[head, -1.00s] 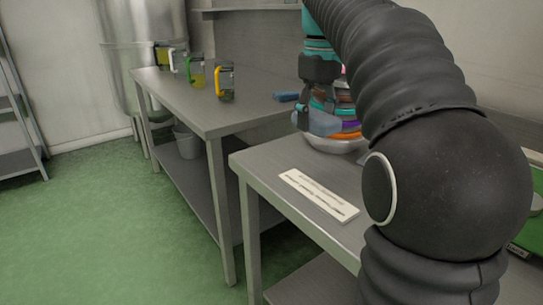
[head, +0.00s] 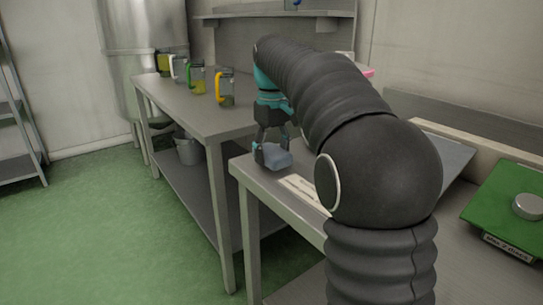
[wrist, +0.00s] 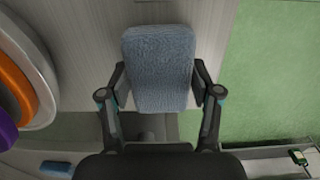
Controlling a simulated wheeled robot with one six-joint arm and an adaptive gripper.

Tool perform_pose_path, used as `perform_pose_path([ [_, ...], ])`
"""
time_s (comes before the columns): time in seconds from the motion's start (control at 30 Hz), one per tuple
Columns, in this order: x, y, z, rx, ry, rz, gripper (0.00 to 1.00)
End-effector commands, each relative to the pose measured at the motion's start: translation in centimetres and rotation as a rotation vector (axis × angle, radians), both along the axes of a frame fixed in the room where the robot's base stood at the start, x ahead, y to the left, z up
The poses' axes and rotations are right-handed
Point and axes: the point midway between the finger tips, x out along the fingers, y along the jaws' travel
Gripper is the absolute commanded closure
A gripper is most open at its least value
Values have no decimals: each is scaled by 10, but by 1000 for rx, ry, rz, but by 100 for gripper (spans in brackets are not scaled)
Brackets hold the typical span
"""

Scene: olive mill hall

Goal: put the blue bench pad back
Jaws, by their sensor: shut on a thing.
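My gripper (head: 271,150) is shut on the blue bench pad (head: 279,158), a soft-looking, textured grey-blue block. In the wrist view the pad (wrist: 160,68) sits between the two fingers, which press its sides. The pad is over the near bench (head: 249,171), close to its left end. I cannot tell whether its underside touches the top. A white printed strip (head: 297,184) lies on the bench just in front of the pad, partly hidden by my arm.
A bowl (wrist: 47,88) with orange and purple things shows left in the wrist view. A small blue block (wrist: 57,168) lies on the other bench (head: 187,100). Several jars (head: 226,88) with coloured handles stand there. A green scale-like board (head: 507,197) lies right. Green floor is open left.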

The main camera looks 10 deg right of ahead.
Motion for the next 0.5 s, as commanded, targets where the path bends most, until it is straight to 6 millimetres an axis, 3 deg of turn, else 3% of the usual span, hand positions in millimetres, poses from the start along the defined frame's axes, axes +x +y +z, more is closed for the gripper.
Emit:
perform_pose_path([
  [0.47, 0, 0, -10, 0, 0, 0, 69],
  [0.5, 0, 0, -9, 0, 0, 0, 29],
])
